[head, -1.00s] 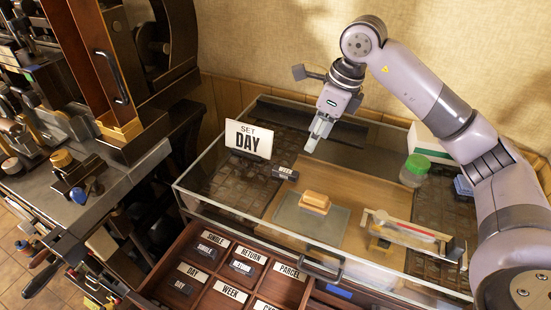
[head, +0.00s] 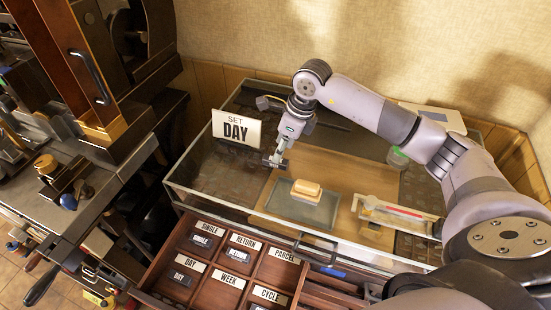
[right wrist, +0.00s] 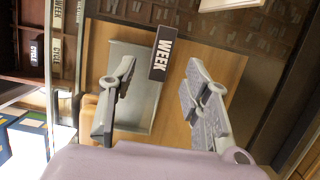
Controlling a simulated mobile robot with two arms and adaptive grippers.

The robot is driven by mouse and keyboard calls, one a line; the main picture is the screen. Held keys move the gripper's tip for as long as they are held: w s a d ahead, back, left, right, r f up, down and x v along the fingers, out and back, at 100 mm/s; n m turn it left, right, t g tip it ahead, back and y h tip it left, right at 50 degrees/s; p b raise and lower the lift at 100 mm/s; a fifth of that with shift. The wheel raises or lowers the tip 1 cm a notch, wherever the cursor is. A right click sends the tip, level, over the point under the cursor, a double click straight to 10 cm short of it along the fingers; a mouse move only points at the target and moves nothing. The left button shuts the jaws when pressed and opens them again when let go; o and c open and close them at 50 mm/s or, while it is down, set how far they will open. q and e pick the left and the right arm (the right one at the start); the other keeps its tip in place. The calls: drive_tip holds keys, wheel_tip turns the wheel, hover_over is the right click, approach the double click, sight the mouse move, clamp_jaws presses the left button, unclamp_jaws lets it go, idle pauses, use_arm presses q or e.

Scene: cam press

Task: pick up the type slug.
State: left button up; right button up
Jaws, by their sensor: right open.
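The type slug (head: 275,162) is a small dark block with white WEEK lettering. My right gripper (head: 281,152) is right at the slug in the head view. In the right wrist view the right gripper (right wrist: 160,66) is open, with one finger on each side of the slug and gaps to both. Whether the fingers are down at the slug's height is hard to tell. My left gripper is not in view.
A grey tray (head: 311,213) with a tan block (head: 306,189) is in front. An open drawer (head: 206,284) has labelled compartments, some holding slugs. A tool with a red strip (head: 396,211) lies to the right.

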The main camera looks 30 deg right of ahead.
drive_tip(key=p+x, duration=0.2)
drive_tip(key=x, duration=0.2)
drive_tip(key=shift+w+p, duration=0.2)
drive_tip(key=shift+p, duration=0.15)
drive_tip(key=shift+a+f, duration=0.1)
drive_tip(key=shift+f, duration=0.45)
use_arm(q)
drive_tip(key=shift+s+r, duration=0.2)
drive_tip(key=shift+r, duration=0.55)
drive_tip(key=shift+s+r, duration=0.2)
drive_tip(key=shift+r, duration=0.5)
use_arm(e)
clamp_jaws()
drive_tip(key=shift+w+r, duration=0.1)
